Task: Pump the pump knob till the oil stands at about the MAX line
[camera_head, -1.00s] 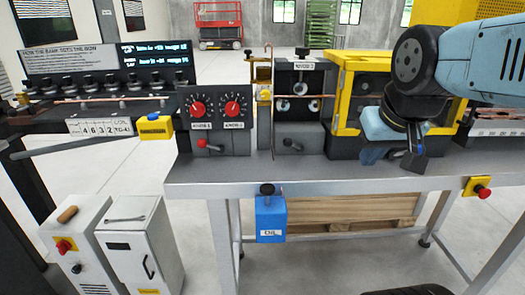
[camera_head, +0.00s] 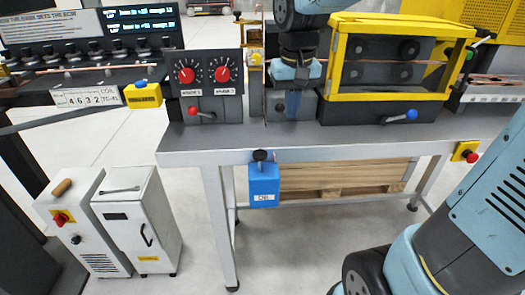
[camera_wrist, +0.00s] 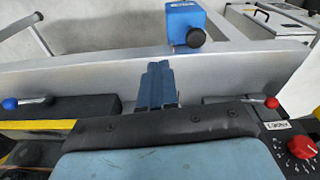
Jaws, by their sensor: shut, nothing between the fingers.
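The pump knob (camera_head: 260,156) is a black round knob on top of the blue oil box (camera_head: 264,188), which hangs at the front edge of the bench. In the wrist view the knob (camera_wrist: 195,37) and the blue box (camera_wrist: 177,17) show beyond the fingertips, slightly to the right. My gripper (camera_head: 293,104) points down over the bench, behind the knob and a little to its right, not touching it. In the wrist view my gripper (camera_wrist: 158,70) has its two dark blue fingers together with nothing between. No oil level or MAX line is legible.
The bench top (camera_head: 360,136) is clear along its front. A red-tipped lever (camera_head: 195,111) stands left of my gripper and a blue-tipped lever (camera_head: 410,115) to the right. A yellow-framed enclosure (camera_head: 335,70) stands close right of my gripper. A red emergency button (camera_head: 472,157) sits at the front right.

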